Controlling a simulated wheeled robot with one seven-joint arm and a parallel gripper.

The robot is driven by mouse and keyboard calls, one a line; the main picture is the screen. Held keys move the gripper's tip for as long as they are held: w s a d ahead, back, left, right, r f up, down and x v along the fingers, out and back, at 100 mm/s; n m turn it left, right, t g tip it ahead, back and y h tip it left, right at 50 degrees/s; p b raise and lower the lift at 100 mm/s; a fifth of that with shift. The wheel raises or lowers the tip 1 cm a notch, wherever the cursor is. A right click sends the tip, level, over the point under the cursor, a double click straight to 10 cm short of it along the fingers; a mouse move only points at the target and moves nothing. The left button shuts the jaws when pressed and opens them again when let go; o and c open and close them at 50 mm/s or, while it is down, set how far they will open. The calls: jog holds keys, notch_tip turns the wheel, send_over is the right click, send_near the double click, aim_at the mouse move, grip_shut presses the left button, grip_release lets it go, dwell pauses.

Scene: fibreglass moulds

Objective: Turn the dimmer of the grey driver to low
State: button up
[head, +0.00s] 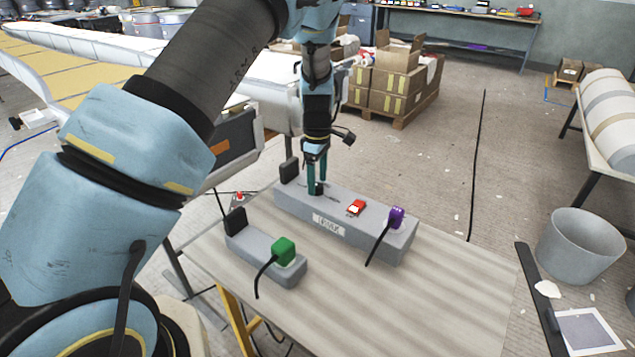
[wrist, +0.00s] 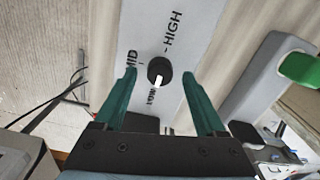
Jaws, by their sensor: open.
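The grey driver (head: 290,207) is a long box on the table, with a red switch (head: 356,207) and a purple plug (head: 396,217) on its top. Its dimmer is a round black knob (wrist: 158,71) in the wrist view, with LOW, MID and HIGH printed around it. The knob's white mark points down in the picture, towards the LOW print. My gripper (head: 317,187) points down over the left part of the driver. Its two green fingers are open, one on each side of the knob, with gaps showing in the wrist view. In the head view the fingers mostly hide the knob.
A shorter grey box (head: 262,258) with a green plug (head: 284,250) lies in front of the driver. Black cords run from both plugs. The right part of the table (head: 450,290) is clear. A grey bin (head: 580,246) stands on the right.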

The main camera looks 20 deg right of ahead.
aim_at(317, 185)
notch_tip(317, 185, up, 10)
jog(key=b, duration=0.1)
jog(key=shift+b, duration=0.35)
jog(key=shift+a+f, duration=0.1)
jog(key=s+a+r+m, duration=0.2)
jog(key=a+m, duration=0.1)
jog(key=a, duration=1.1)
jog(key=s+a+r+m, duration=0.1)
jog(key=a+r+m, duration=0.15)
jog(key=a, duration=1.15)
jog(key=s+a+m+t, duration=0.1)
jog(key=s+a+m, duration=0.2)
jog(key=s+a, duration=0.5)
jog(key=shift+a+f+m+t, duration=0.2)
jog(key=shift+f+m+t, duration=0.15)
jog(key=shift+f, duration=0.1)
